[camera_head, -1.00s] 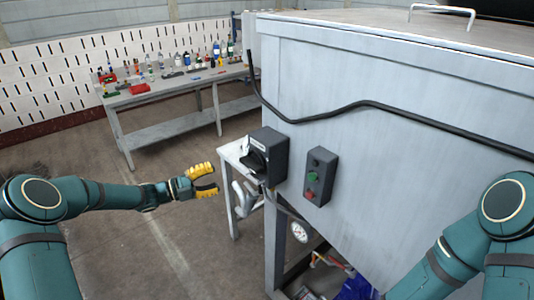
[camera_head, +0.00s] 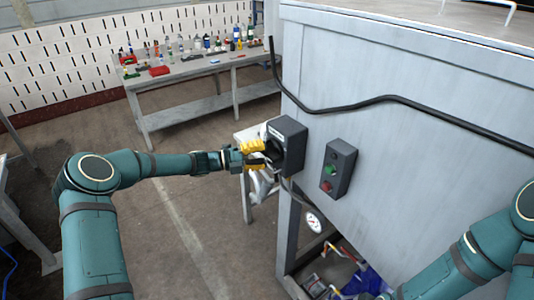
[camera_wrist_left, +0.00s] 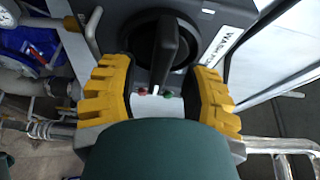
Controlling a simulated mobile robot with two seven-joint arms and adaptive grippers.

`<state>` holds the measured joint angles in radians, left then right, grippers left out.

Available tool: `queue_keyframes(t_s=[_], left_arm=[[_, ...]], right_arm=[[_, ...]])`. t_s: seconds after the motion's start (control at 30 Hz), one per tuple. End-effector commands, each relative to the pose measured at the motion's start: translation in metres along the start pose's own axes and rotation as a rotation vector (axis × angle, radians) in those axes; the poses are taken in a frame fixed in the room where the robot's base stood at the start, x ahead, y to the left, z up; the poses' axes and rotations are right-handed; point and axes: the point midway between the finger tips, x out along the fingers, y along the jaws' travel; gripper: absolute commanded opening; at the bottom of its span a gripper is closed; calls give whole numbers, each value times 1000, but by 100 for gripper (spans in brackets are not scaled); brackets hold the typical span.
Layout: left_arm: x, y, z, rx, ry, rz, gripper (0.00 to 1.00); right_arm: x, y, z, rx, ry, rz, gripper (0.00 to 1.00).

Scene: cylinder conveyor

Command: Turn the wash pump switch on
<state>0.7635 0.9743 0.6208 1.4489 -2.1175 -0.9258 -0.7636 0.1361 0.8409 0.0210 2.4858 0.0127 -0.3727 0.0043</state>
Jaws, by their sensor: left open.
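The wash pump switch is a dark box (camera_head: 291,146) on the left edge of the grey machine. In the left wrist view its black rotary knob (camera_wrist_left: 165,45) stands on a grey face with a white label, a red dot and a green dot. My left gripper (camera_head: 254,156) has yellow fingers and is at the knob side of the box. In the left wrist view the open fingers (camera_wrist_left: 160,85) lie on either side of the knob, with gaps visible; contact cannot be told. My right arm (camera_head: 480,255) shows at the lower right, its gripper out of view.
A separate control box (camera_head: 339,167) with green and red buttons is right of the switch. A black cable (camera_head: 380,100) crosses the machine wall. A gauge (camera_head: 314,223) and pipes sit below. A workbench (camera_head: 190,75) with bottles stands behind.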

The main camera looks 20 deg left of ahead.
Motion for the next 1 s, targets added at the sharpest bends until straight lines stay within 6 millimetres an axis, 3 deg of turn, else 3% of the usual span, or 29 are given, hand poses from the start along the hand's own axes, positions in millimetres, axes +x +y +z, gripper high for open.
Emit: queue_keyframes(t_s=[0.2,0.53,0.67,1.0], left_arm=[[18,0,0,0,1,0,47],[19,0,0,-1,1,0,46],[19,0,0,-1,1,0,1],[19,0,0,-3,0,-1,0]], right_arm=[[-2,-1,0,0,0,0,47],[-2,0,0,0,0,0,47],[-2,0,0,0,0,0,47],[-1,0,0,0,0,0,47]])
